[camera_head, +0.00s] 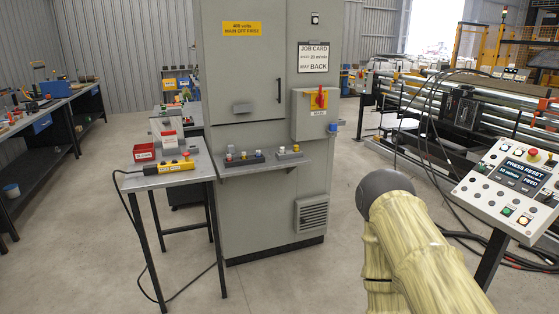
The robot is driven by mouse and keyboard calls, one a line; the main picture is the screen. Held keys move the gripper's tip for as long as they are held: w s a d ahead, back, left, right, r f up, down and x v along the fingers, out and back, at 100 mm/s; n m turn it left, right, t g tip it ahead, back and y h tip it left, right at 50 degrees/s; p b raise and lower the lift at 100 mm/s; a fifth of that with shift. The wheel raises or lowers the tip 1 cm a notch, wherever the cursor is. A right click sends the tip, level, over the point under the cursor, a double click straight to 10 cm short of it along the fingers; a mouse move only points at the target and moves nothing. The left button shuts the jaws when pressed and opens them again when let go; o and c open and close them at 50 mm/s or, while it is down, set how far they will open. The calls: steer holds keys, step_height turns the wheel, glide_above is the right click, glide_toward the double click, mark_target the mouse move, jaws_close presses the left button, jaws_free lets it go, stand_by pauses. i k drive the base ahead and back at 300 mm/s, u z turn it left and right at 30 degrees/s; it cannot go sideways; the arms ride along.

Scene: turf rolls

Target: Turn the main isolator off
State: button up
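The main isolator is a red rotary handle on a yellow plate (319,98). It is on a small grey box (301,115) at the right of the tall grey cabinet's front, above a white label that seems to read "MAINS". The red handle looks roughly upright, but its exact position is too small to read. My arm, in a pale yellow sleeve with a dark grey rounded joint, rises from the bottom right, in front of the cabinet and below the isolator. My gripper cannot be made out in this view.
The grey cabinet (240,75) has a shelf (262,168) with small parts. A small table (165,180) with a yellow pendant stands left of it. A control panel (510,190) and loose cables are at the right. Open floor lies before the cabinet.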

mark_target(320, 100)
steer(key=z, duration=0.2)
steer(key=i, duration=1.35)
steer(key=u, duration=0.1)
steer(key=k, duration=0.4)
steer(key=u, duration=0.35)
